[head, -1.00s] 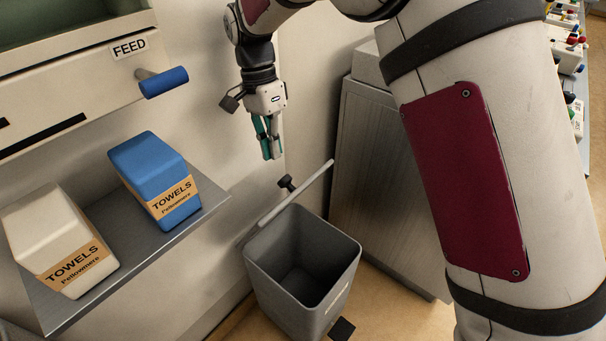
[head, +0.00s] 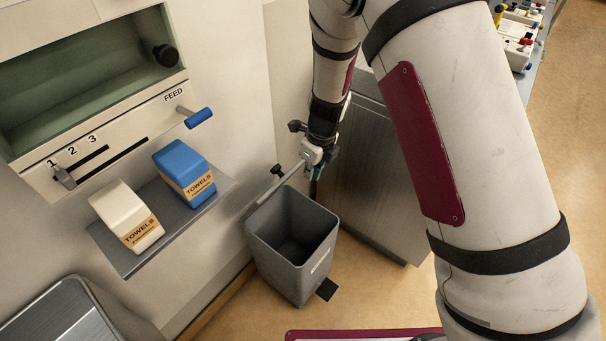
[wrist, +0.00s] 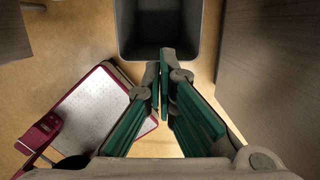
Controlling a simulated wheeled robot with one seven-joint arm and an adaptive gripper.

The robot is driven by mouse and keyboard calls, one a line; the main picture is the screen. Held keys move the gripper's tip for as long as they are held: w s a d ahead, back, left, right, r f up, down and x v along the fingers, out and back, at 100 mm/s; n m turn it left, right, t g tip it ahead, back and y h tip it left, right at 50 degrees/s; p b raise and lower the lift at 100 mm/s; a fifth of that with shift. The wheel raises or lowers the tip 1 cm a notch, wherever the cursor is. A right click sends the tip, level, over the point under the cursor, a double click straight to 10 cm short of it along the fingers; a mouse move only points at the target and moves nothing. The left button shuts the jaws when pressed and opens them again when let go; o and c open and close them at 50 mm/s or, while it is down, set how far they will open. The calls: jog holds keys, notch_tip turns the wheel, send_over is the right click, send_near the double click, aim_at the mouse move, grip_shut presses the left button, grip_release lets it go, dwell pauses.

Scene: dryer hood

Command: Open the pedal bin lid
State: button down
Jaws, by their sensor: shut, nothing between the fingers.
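The grey pedal bin (head: 290,268) stands on the floor with its mouth open and its inside visible. Its lid (head: 272,192) is raised, seen nearly edge-on along the bin's back side, with a dark knob (head: 278,169) beside it. The black pedal (head: 327,290) sticks out at the base. My gripper (head: 313,187) is at the bin's far right, partly hidden by its own wrist. In the wrist view, the green-padded fingers (wrist: 164,65) meet at their tips with nothing between them, and the bin's rim (wrist: 160,58) shows just beyond them.
A shelf (head: 122,262) with white (head: 125,215) and blue (head: 184,170) towel packs is at left, below a panel with a blue FEED handle (head: 199,117). A grey cabinet (head: 370,180) stands close right of the bin.

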notch_tip(320, 180, down, 9)
jog(key=a, duration=0.1)
jog(key=shift+w+a+r+p, duration=0.2)
jog(key=shift+w+a+r, duration=0.25)
jog(key=shift+w+a, duration=0.35)
jog(key=shift+w+a+r+p, duration=0.15)
jog(key=shift+w+a+r, duration=0.3)
jog(key=shift+w+a, duration=0.35)
jog(key=shift+d, duration=0.1)
jog(key=w+a+r+b, duration=0.1)
jog(key=a, duration=0.1)
jog(key=w+a+r+b, duration=0.1)
jog(key=w+a, duration=0.1)
jog(key=w+a+r+b, duration=0.1)
jog(key=w+a, duration=0.1)
jog(key=shift+a+r+b, duration=0.2)
jog(key=shift+r+b, duration=0.1)
jog(key=shift+r, duration=0.2)
